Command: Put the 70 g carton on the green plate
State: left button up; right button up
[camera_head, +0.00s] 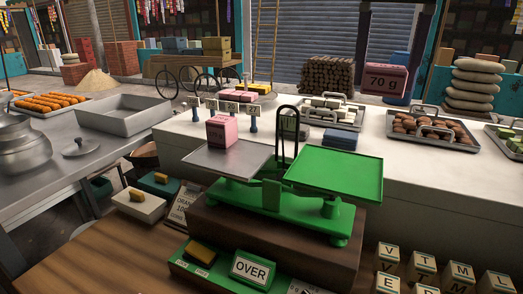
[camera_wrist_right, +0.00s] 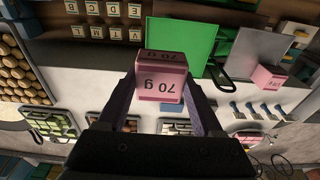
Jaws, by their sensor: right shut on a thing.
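The pink 70 g carton (camera_wrist_right: 160,84) is between the two dark purple fingers of my right gripper (camera_wrist_right: 160,76), which is shut on it. Its label reads upside down in the wrist view. In the head view this carton (camera_head: 385,80) is up in the air at the back right, beyond the scale and apart from the green plate (camera_head: 335,175). The green plate is bare and also shows in the wrist view (camera_wrist_right: 182,38). My left gripper is not in view.
Another pink carton (camera_head: 222,131) sits on the scale's grey plate (camera_head: 205,160). The scale's dark upright loop (camera_head: 281,130) stands between the plates. Letter blocks (camera_head: 421,268) stand at front right.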

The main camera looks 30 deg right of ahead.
jog(key=p, duration=0.2)
send_over(362, 185)
jog(key=f, duration=1)
jog(key=shift+s+a+f, duration=0.15)
jog(key=shift+a+f, duration=0.05)
jog(key=shift+f, duration=2.65)
jog(key=o, duration=1.4)
jog(key=shift+f, duration=0.1)
